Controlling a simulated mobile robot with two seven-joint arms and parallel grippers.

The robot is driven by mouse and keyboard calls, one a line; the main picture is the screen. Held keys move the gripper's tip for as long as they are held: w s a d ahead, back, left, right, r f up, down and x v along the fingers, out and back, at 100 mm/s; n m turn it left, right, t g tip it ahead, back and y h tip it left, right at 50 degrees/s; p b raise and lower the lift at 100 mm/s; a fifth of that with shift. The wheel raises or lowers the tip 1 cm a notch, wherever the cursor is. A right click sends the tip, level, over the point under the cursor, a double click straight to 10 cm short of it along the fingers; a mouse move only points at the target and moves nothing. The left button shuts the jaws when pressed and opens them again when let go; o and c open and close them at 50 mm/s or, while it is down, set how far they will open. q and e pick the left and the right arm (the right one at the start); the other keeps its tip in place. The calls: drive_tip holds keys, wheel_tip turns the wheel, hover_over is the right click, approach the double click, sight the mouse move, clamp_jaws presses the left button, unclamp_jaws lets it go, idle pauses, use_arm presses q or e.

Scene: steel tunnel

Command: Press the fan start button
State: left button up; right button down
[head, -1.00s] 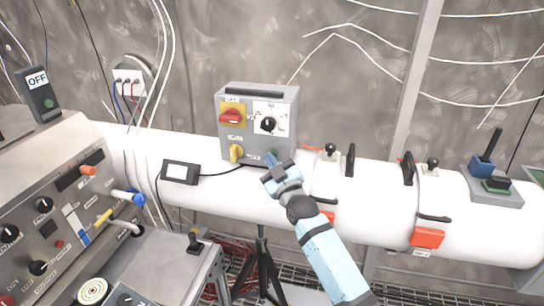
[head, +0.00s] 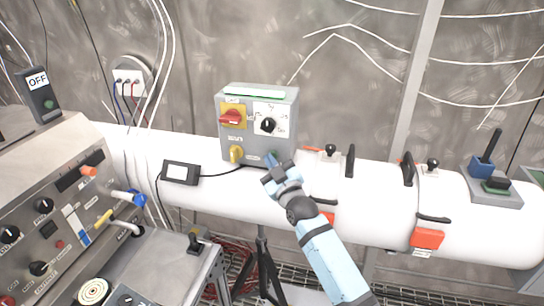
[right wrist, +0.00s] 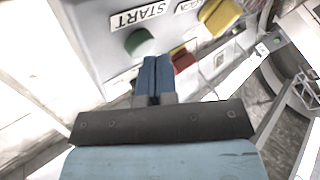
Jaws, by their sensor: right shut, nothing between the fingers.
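The grey control box (head: 226,137) stands on the white pipe, with a long strip lamp (head: 254,93) on its top glowing pale green. The green start button (right wrist: 138,42) sits beside a START label (right wrist: 140,17) in the right wrist view. My right gripper (head: 271,172) is at the lower right of the box front and is shut and empty. In the right wrist view its blue fingertips (right wrist: 155,60) point at the box just beside the green button; I cannot tell whether they touch the box. My left gripper is not in view.
The box also carries a red switch (head: 232,117), a black dial (head: 268,125) and a yellow knob (head: 236,154). A small display (head: 180,173) lies on the pipe to the left. Black handles and valves stand on the pipe to the right. A console (head: 30,180) fills the left.

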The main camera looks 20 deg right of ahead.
drive_tip(key=shift+s+a, duration=0.25)
drive_tip(key=shift+s, duration=0.1)
drive_tip(key=s+a+p, duration=0.3)
drive_tip(key=s, duration=0.2)
drive_tip(key=shift+a, duration=0.2)
idle(0.9)
drive_tip(key=s+d+f+m+g, duration=0.2)
drive_tip(key=s+f+g, duration=0.8)
drive_tip(key=s+f, duration=1.7)
drive_tip(key=s+m, duration=0.2)
drive_tip(key=s, duration=0.2)
drive_tip(key=shift+s+f, duration=0.35)
